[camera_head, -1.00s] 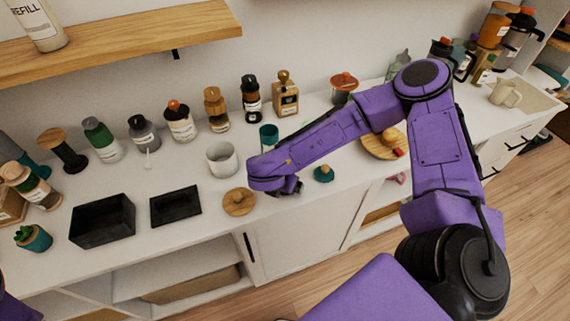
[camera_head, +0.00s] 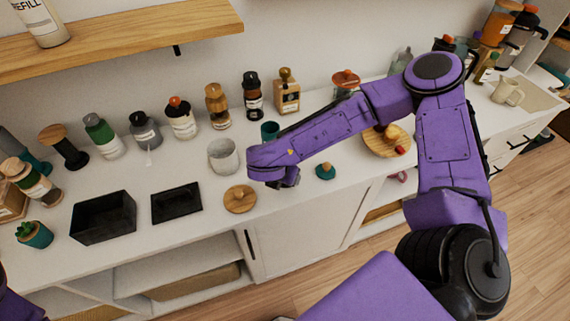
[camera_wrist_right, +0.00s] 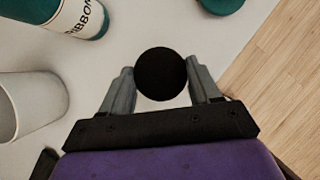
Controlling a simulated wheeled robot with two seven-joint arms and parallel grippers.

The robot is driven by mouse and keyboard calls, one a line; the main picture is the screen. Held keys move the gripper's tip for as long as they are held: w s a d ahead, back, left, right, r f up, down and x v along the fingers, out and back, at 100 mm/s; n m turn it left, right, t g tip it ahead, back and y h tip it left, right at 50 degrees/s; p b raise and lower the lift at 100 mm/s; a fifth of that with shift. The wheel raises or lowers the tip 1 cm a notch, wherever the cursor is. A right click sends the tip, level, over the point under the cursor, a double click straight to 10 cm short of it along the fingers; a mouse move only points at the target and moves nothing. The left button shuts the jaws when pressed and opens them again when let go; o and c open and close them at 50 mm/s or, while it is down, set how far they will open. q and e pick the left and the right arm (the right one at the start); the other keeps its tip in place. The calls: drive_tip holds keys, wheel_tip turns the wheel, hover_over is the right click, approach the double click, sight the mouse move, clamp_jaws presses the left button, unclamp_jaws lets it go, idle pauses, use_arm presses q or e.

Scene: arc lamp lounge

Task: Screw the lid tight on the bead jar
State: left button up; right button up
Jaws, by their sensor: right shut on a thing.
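My right gripper (camera_wrist_right: 161,88) is shut on a black, round-topped thing (camera_wrist_right: 160,74), with one finger on each side. It looks like a dark lid or knob seen from above; what lies under it is hidden. In the head view my right wrist (camera_head: 268,164) is low over the counter, between the whitish pot and a teal knobbed lid (camera_head: 325,172), and hides the held thing. I cannot make out a bead jar for sure. My left gripper is out of view.
The whitish pot (camera_head: 223,156) and a wooden knobbed lid (camera_head: 240,199) stand close left of my right wrist. A "RIBBON" jar (camera_wrist_right: 88,18) is near the gripper. A black box (camera_head: 103,218) and black tray (camera_head: 176,203) lie further left. Several jars line the wall.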

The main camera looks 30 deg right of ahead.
drive_tip(key=s+a+r+b, duration=0.4)
drive_tip(key=s+a+r, duration=0.5)
drive_tip(key=s+r, duration=0.1)
drive_tip(key=shift+s+a+r, duration=0.2)
drive_tip(key=shift+s+r, duration=0.1)
drive_tip(key=shift+r, duration=0.05)
drive_tip(key=w+d+m+g+y, duration=0.1)
drive_tip(key=w+m+g+y, duration=0.4)
drive_tip(key=w+m, duration=1.2)
drive_tip(key=m+g, duration=0.4)
drive_tip(key=m, duration=0.3)
drive_tip(key=shift+w+d+f, duration=0.2)
drive_tip(key=shift+d, duration=0.1)
drive_tip(key=shift+a, duration=0.1)
